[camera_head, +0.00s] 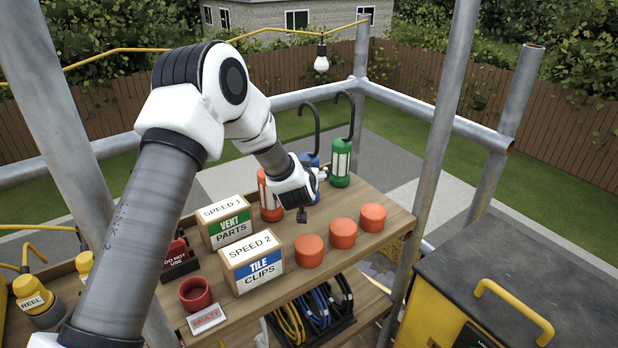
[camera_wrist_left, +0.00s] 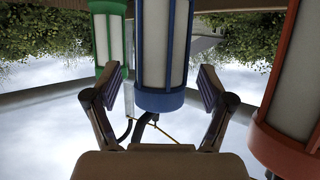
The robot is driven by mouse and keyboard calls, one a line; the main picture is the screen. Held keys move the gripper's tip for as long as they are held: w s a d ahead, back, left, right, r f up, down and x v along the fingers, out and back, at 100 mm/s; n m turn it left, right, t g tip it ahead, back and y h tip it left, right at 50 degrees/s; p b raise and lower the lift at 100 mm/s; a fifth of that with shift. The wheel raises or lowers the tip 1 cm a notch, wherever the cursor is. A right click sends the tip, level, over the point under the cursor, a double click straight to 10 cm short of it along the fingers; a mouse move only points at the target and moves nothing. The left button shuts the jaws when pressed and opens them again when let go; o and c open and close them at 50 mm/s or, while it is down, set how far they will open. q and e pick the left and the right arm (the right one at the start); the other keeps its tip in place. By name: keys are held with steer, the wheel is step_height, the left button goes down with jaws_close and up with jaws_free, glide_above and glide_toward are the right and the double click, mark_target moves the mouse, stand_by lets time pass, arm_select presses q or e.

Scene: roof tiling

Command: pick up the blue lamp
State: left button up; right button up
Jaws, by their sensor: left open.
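The blue lamp (camera_head: 311,158) stands upright on the wooden shelf between a red lamp (camera_head: 268,197) and a green lamp (camera_head: 340,165). In the head view my left gripper (camera_head: 316,178) is in front of it and hides most of it. In the left wrist view, which is upside down, the blue lamp (camera_wrist_left: 161,99) sits between the two spread fingers of my left gripper (camera_wrist_left: 162,82). The fingers are open with gaps on both sides of it. The green lamp (camera_wrist_left: 103,35) is left there, the red lamp (camera_wrist_left: 285,150) close on the right. My right gripper is out of view.
Boxes of vent parts (camera_head: 228,222) and tile clips (camera_head: 253,265) and three orange-red lidded pots (camera_head: 342,232) stand nearer on the shelf (camera_head: 375,256). A steel scaffold pole (camera_head: 437,150) rises at the right.

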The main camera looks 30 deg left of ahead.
arm_select(q)
steer(key=x, duration=0.2)
steer(key=shift+w+a+f, duration=0.2)
steer(key=shift+w+f, duration=0.05)
steer(key=shift+s+d+r, duration=0.1)
steer(key=shift+r, duration=0.05)
steer(key=c, duration=0.4)
jaws_close()
